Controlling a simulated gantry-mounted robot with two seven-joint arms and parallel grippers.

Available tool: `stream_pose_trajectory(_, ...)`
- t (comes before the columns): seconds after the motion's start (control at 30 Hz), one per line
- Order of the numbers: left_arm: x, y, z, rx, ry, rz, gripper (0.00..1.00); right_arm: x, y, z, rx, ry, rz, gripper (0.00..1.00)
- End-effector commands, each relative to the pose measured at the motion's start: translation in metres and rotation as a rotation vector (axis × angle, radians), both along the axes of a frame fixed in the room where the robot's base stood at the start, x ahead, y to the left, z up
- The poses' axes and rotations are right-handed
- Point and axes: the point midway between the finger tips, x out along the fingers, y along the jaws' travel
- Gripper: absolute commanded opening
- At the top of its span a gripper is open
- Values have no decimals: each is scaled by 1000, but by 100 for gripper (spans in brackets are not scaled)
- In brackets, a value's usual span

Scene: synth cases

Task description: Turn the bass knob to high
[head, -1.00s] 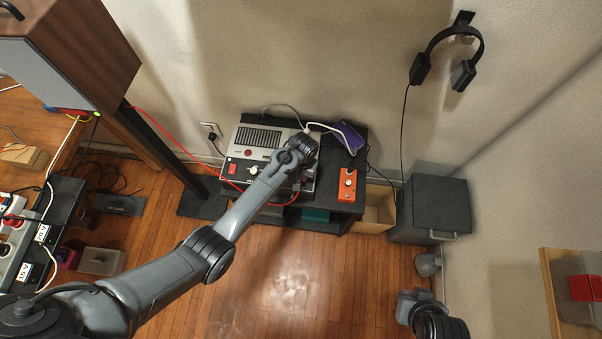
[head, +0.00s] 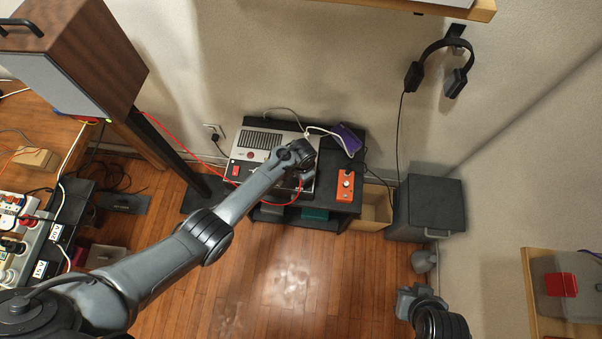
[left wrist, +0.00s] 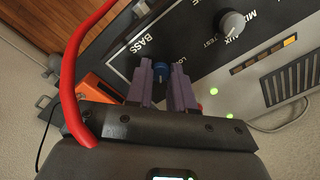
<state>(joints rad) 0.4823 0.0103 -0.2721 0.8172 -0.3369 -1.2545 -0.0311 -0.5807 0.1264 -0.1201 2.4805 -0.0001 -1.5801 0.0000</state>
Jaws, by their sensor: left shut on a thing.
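The grey and black audio unit (head: 262,140) stands on a low dark shelf against the wall. In the left wrist view its dark panel (left wrist: 190,45) shows the word BASS beside a small blue knob (left wrist: 159,68). My left gripper (left wrist: 160,75) has its two purple fingers shut on the blue knob, one on each side. Part of the scale by the knob is covered by the fingers, and I cannot read the knob's setting. In the head view my left wrist hides the knob. My right gripper (head: 410,298) hangs low over the floor at the right, away from the unit; its jaws are unclear.
A red cable (left wrist: 70,75) passes close to my left gripper. A grey knob (left wrist: 233,23) sits farther along the panel. An orange pedal (head: 345,186) and a purple item (head: 346,138) lie right of the unit. A dark box (head: 427,208) stands farther right. The middle floor is clear.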

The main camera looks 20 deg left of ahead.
Motion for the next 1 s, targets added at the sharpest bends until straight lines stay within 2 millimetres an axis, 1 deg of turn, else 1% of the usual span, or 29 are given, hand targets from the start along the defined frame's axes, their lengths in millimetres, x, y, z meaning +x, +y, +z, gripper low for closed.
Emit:
stream_pose_trajectory(0.03, 0, 1, 2, 1, 0, -43, 0, 0, 0, 4, 0, 0, 0, 0)
stream_pose_trajectory(0.2, 0, 1, 1, 1, 0, -187, 0, 0, 0, 8, 0, 0, 0, 0)
stream_pose_trajectory(0.5, 0, 1, 0, 0, 1, -366, 0, 0, 1, 12, 5, 0, -4, 0)
stream_pose_trajectory(0.7, 0, 0, 0, -1, -1, -426, 0, 0, 2, 13, 9, 0, -6, 0)
stream_pose_trajectory(1.0, -1, 0, -1, 0, 0, -446, 0, 0, 2, 13, 9, 0, -6, 0)
